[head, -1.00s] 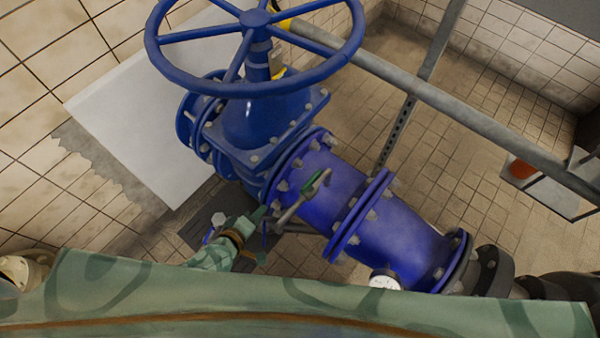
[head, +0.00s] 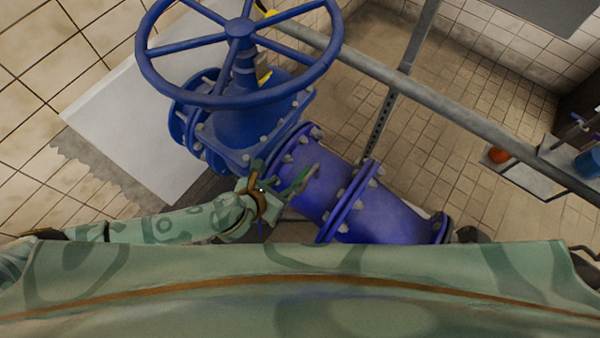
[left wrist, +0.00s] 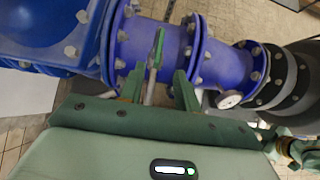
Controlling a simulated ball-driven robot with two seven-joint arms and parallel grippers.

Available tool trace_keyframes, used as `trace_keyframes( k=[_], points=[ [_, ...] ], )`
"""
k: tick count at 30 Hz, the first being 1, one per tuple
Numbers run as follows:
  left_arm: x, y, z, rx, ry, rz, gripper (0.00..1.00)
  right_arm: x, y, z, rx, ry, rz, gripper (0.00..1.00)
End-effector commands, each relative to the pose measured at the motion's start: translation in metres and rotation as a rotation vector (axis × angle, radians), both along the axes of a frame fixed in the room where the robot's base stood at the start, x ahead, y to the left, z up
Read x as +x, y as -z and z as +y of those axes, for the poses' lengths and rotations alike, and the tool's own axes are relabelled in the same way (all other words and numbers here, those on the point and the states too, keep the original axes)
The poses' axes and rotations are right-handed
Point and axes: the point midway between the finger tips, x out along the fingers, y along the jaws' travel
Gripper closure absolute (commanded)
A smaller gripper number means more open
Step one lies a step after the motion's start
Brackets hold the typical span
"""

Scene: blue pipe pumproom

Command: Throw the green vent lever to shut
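The green vent lever (head: 303,180) sits on a small grey valve on top of the blue pipe. In the left wrist view the lever (left wrist: 158,48) stands upright in the picture, with its grey stem running down between my fingers. My left gripper (left wrist: 158,88) is open, one finger on each side of the stem, with gaps showing. In the head view the left gripper (head: 281,180) is close beside the lever and partly overlaps its valve. A green arm part with an orange ring, at the left wrist view's right edge, looks like my right arm; its fingers cannot be made out.
A large blue handwheel (head: 240,28) rises above the flanged valve body. Bolted flanges (head: 349,205) stand along the pipe (head: 320,185). A grey rail (head: 440,100) crosses behind. Tiled floor lies open beyond.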

Motion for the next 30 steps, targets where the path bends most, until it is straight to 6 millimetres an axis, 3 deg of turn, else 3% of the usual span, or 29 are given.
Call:
trace_keyframes(
  k=[6,15,28,29,30],
  points=[
    [0.033,0.046,-0.025,0.001,-0.001,0.0,0.67,-0.005,0.023,0.0,-0.001,0.0,0.011,0.67],
    [0.067,0.086,-0.049,0.001,0.001,0.0,0.67,-0.01,0.045,0.0,-0.001,-0.001,0.024,0.67],
    [0.075,0.093,-0.055,0.001,0.001,-0.003,0.67,-0.012,0.048,0.0,-0.001,-0.001,0.027,0.67],
    [0.075,0.093,-0.055,0.001,0.001,-0.003,0.7,-0.012,0.048,0.0,-0.001,-0.001,0.027,0.67],
    [0.075,0.093,-0.055,0.001,0.001,-0.003,0.81,-0.012,0.048,0.0,-0.001,-0.001,0.027,0.67]
  ],
)
